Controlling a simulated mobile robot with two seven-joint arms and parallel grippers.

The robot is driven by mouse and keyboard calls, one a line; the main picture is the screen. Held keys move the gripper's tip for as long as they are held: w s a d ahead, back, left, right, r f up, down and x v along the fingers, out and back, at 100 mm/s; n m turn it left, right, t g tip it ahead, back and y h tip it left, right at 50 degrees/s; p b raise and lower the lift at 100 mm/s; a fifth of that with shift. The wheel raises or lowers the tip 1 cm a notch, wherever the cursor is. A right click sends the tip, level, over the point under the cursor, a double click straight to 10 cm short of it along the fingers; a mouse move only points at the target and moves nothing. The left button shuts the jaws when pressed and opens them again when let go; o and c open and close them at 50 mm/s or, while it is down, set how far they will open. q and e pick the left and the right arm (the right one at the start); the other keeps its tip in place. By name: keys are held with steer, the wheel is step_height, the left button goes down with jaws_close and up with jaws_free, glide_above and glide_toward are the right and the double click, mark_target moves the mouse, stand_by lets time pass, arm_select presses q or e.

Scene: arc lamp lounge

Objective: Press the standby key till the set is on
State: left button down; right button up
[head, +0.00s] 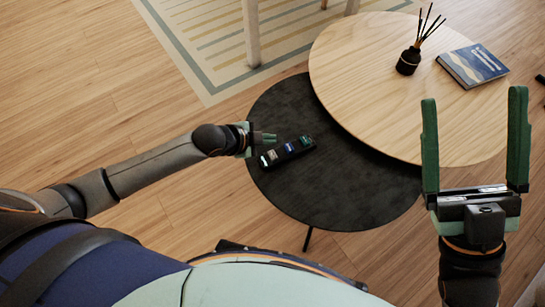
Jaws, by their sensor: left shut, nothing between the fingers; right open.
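A black remote (288,151) with several light and coloured keys lies on the round black table (345,195), near its left edge. My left gripper (270,138) is shut and empty, its green fingertips just above and beside the remote's upper left side in the picture. I cannot tell whether the fingertips touch the remote, or which key is the standby key. My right gripper (475,145) is open and empty, raised at the right with its two green fingers well apart. No television or other set is in view.
A higher round wooden table (370,60) overlaps the black one. On it stand a dark reed diffuser (408,62) and a blue book (472,65). A striped rug (210,45) lies on the wood floor at the top. The black table's front part is clear.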

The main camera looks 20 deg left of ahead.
mark_target(273, 152)
arm_select(q)
step_height(273, 152, down, 3)
steer(key=shift+r+b, duration=0.2)
steer(key=shift+b, duration=0.8)
steer(key=shift+f+b, duration=0.45)
steer(key=shift+f, duration=0.65)
arm_select(e)
steer(key=shift+m, duration=0.4)
steer(key=shift+w+a+f, duration=0.1)
steer(key=shift+a+f, duration=0.05)
steer(key=shift+f, duration=2)
arm_select(q)
steer(key=shift+f, duration=0.15)
steer(key=shift+f, duration=0.25)
arm_select(e)
steer(key=shift+r, duration=0.1)
arm_select(q)
steer(key=shift+f+b, duration=0.4)
steer(key=shift+f, duration=0.5)
arm_select(e)
steer(key=shift+f, duration=0.45)
arm_select(q)
steer(key=shift+r, duration=0.1)
arm_select(e)
steer(key=shift+r, duration=0.1)
arm_select(q)
steer(key=shift+r+p, duration=1.2)
steer(key=shift+p, duration=0.2)
arm_select(e)
steer(key=shift+r, duration=1.35)
